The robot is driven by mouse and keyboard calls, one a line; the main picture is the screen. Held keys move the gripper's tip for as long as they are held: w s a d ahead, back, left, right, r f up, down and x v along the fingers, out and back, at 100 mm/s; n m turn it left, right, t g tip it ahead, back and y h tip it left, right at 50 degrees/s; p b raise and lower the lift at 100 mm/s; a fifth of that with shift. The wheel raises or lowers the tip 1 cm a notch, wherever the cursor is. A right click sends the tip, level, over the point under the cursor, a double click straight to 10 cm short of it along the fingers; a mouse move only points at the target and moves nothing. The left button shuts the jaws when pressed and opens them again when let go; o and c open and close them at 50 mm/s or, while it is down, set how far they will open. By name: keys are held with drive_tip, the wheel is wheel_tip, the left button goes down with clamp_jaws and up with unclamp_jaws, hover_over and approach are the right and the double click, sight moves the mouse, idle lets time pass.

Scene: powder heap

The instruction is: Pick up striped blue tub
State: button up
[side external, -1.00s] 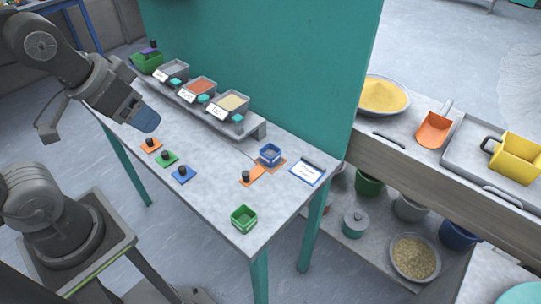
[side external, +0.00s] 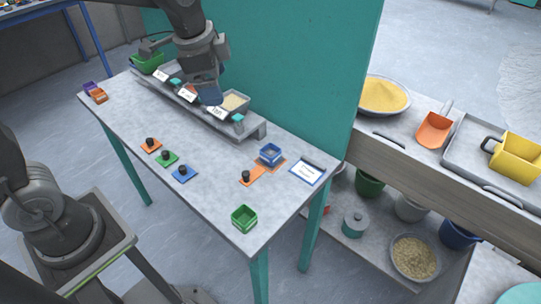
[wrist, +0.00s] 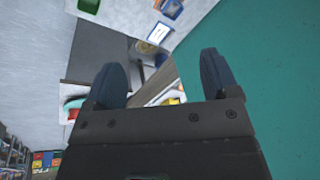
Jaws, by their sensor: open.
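The striped blue tub (side external: 270,154) stands upright on an orange mat near the right end of the grey table. A blue tub, likely the same one, shows at the top edge of the wrist view (wrist: 172,8). My gripper (side external: 209,97) is over the row of bins, to the left of the tub and well apart from it. Its two dark blue fingers are spread with nothing between them in the wrist view (wrist: 162,78).
A green tub (side external: 244,218) stands at the table's front corner. A knobbed weight (side external: 246,176) and a label card (side external: 307,172) flank the blue tub.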

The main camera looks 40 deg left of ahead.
drive_tip(key=w+d+f+m+g, duration=0.2)
drive_tip(key=w+f+m, duration=0.3)
drive_tip(key=w+f, duration=0.3)
drive_tip(key=m, duration=0.4)
hover_over(271, 151)
drive_tip(key=s+d, duration=0.1)
drive_tip(key=s, duration=0.1)
wheel_tip(271, 151, down, 6)
drive_tip(key=shift+g, duration=0.4)
drive_tip(key=f, duration=1.3)
drive_tip(key=shift+d+f, duration=0.3)
drive_tip(key=c, duration=1.1)
drive_tip(key=shift+r, duration=0.15)
